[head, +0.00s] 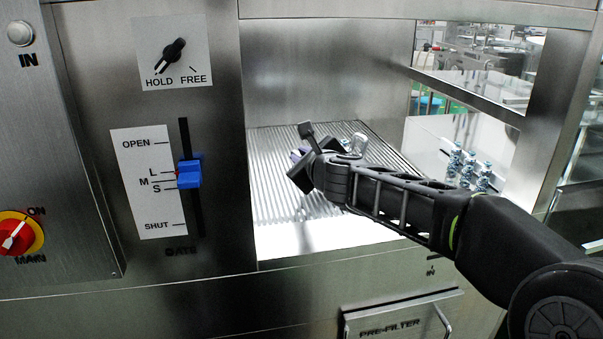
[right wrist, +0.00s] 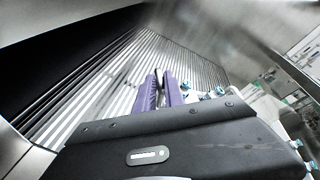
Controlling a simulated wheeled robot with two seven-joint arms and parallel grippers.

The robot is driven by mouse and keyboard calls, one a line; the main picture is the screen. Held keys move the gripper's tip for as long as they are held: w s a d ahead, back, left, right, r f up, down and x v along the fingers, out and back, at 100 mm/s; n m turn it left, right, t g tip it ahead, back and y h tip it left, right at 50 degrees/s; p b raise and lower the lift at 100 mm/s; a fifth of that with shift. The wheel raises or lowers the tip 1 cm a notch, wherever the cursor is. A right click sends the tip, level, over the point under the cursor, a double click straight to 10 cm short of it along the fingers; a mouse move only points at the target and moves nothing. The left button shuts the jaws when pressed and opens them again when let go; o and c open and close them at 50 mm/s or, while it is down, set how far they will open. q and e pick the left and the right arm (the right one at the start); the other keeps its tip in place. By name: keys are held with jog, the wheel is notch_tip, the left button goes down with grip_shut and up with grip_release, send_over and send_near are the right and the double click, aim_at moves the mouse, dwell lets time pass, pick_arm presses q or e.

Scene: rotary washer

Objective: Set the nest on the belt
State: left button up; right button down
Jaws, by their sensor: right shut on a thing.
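My right gripper (head: 303,160) reaches in over the ribbed belt (head: 285,205) from the right. In the right wrist view its purple fingers (right wrist: 161,92) are close together on a thin dark upright piece, which I take to be part of the nest. Clear, blue-topped glassware (head: 357,145) shows just behind the gripper; small blue-topped pieces also show right of the fingers in the wrist view (right wrist: 218,91). The rest of the nest is hidden by my gripper, and I cannot tell whether it touches the belt. My left gripper is not in view.
A steel wall backs the belt. More blue-capped glassware (head: 463,167) stands to the right, beyond the belt's edge. The front panel has a blue gate slider (head: 189,173), a HOLD/FREE knob (head: 173,52) and a pre-filter drawer (head: 400,318). The belt's near left is clear.

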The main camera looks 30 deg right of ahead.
notch_tip(320, 180, down, 4)
jog(key=shift+r+b, duration=0.25)
jog(key=shift+b, duration=1)
jog(key=shift+r, duration=0.15)
jog(key=c, duration=1.4)
grip_release()
jog(key=shift+c, duration=0.2)
